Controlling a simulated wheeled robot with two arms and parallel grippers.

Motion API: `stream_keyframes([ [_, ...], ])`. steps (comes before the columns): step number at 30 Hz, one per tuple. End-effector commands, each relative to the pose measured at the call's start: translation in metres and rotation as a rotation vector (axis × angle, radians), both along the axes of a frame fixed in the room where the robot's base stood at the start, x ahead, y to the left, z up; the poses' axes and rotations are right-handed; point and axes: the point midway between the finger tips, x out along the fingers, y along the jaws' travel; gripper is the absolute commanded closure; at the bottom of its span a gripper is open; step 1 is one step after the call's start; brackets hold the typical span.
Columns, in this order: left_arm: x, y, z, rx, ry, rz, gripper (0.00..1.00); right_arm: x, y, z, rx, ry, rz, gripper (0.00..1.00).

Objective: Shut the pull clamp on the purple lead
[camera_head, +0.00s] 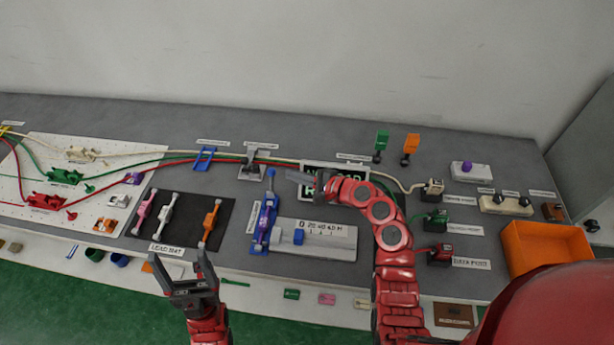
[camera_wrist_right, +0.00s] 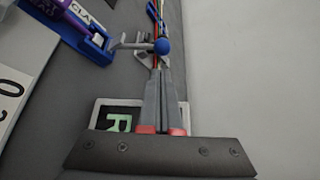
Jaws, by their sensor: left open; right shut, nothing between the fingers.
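The pull clamp (camera_head: 261,236) is a blue fixture on the grey bench, left of a white scale block. A purple lead (camera_head: 267,217) lies along it; both the purple lead (camera_wrist_right: 75,10) and the blue clamp frame (camera_wrist_right: 98,48) show at upper left in the right wrist view. A grey lever ending in a blue ball knob (camera_wrist_right: 161,46) sticks out from the clamp's far end. My right gripper (camera_wrist_right: 162,72) is shut and empty, its tips just short of the knob; whether they touch is unclear. My left gripper (camera_head: 180,264) is open and empty before the bench's front edge.
A black mat (camera_head: 190,235) with several small clamps lies left of the pull clamp. The white scale block (camera_head: 312,248) stands to its right. A sign with green letters (camera_head: 310,190) is under my right wrist. An orange bin (camera_head: 545,248) stands at far right. Cables cross the bench behind.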

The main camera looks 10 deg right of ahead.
Motion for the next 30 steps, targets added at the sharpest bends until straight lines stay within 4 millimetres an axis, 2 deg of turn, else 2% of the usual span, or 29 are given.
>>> stream_keyframes([
  [3, 0.000, 0.000, 0.004, 0.000, 0.000, 0.000, 0.20, 0.011, 0.012, -0.002, 0.000, -0.002, 0.001, 1.00],
  [7, 0.000, 0.000, 0.005, 0.000, 0.000, 0.000, 0.20, 0.017, 0.019, -0.008, 0.000, 0.002, 0.002, 1.00],
  [20, 0.000, 0.000, 0.005, 0.000, 0.000, 0.000, 0.20, 0.019, 0.020, -0.009, -0.001, -0.001, -0.001, 1.00],
  [30, 0.000, 0.000, -0.006, 0.000, 0.000, 0.000, 0.20, 0.016, 0.021, -0.006, -0.017, -0.059, -0.001, 1.00],
])
